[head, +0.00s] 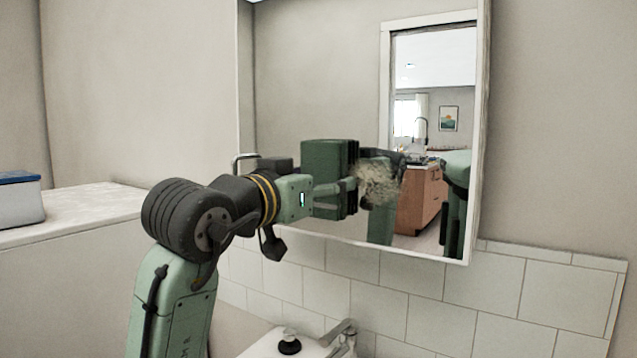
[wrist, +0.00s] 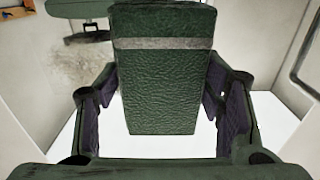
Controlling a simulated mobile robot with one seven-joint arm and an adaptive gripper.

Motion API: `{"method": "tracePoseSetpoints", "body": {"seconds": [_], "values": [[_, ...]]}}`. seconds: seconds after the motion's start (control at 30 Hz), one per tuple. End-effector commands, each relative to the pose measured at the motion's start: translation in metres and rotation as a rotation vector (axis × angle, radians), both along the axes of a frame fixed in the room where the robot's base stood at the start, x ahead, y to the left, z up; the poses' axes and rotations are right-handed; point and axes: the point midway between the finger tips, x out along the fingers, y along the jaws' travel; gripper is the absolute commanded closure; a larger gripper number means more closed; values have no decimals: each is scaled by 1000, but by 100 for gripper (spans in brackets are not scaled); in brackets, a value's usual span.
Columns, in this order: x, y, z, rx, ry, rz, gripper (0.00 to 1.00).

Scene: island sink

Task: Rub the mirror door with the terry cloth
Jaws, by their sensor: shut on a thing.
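The mirror door (head: 320,80) is on the wall cabinet and fills the upper middle of the head view. A tan, speckled smudge (head: 378,185) shows on its lower part; it also shows at upper left in the wrist view (wrist: 80,65). My gripper (head: 345,188) is in front of the mirror, left of the smudge in the head view. It is shut on the terry cloth (head: 325,165), a dark green, textured block. The wrist view shows the cloth (wrist: 160,85) between both fingers, with a grey band across it. I cannot tell whether the cloth touches the glass.
A metal bar handle (head: 236,163) is at the mirror's left edge. White wall tiles (head: 400,290) run below it. A faucet (head: 345,335) stands at the bottom. A blue-lidded box (head: 18,203) sits on a white surface (head: 90,205) at left. The mirror reflects my arm and a wooden cabinet.

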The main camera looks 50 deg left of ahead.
Motion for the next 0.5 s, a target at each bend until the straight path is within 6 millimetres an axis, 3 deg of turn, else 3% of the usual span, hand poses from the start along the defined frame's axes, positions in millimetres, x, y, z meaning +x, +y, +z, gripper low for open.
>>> {"method": "tracePoseSetpoints", "body": {"seconds": [0.27, 0.5], "values": [[3, 0, 0, 1, 0, 1, 60], [8, -17, -1, 3, 0, -3, 60]]}}
